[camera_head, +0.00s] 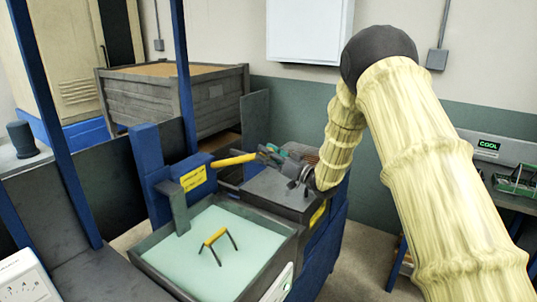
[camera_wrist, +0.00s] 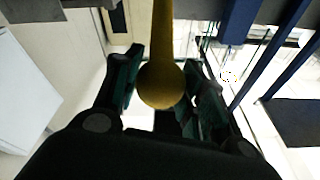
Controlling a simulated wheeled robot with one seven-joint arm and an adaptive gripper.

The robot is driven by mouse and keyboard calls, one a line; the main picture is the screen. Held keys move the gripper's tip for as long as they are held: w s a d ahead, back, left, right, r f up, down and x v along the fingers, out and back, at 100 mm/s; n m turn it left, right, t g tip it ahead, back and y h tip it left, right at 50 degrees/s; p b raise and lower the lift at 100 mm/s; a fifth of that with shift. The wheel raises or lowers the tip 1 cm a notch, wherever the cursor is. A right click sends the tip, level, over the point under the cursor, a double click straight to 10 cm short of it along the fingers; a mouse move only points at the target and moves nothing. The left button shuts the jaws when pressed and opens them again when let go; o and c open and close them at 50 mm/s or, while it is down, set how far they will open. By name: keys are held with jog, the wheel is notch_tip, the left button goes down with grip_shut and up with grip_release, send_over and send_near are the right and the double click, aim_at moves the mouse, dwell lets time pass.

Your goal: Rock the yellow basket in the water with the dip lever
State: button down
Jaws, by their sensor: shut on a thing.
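The dip lever (camera_head: 232,161) is a yellow bar sticking out to the right from a blue post beside the water tank (camera_head: 150,270). My gripper (camera_head: 268,155) is shut on the lever's right end. In the wrist view, the lever (camera_wrist: 162,85) runs between the green-black fingers, its rounded yellow end facing the camera. The basket (camera_head: 215,237) shows only as a yellow grip on dark legs above the pale green water (camera_head: 190,265). The rest of the basket is hidden below the surface.
A dark box-like unit (camera_head: 275,195) stands just behind the tank, under my gripper. A grey crate (camera_head: 150,100) stands at the back left. Blue posts (camera_head: 50,130) rise on the left. A bench with a "COOL" display (camera_head: 489,145) is at the right.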

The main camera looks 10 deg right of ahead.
jog(key=f, duration=0.1)
jog(key=f+b, duration=0.1)
jog(key=f, duration=0.1)
jog(key=s+d+f, duration=0.1)
jog(key=shift+s+f+b, duration=0.1)
jog(key=shift+f+b, duration=0.1)
jog(key=shift+b, duration=0.2)
jog(key=shift+d, duration=0.1)
jog(key=c, duration=0.8)
grip_release()
jog(key=shift+r, duration=0.1)
jog(key=v, duration=1.2)
jog(key=shift+c, duration=0.4)
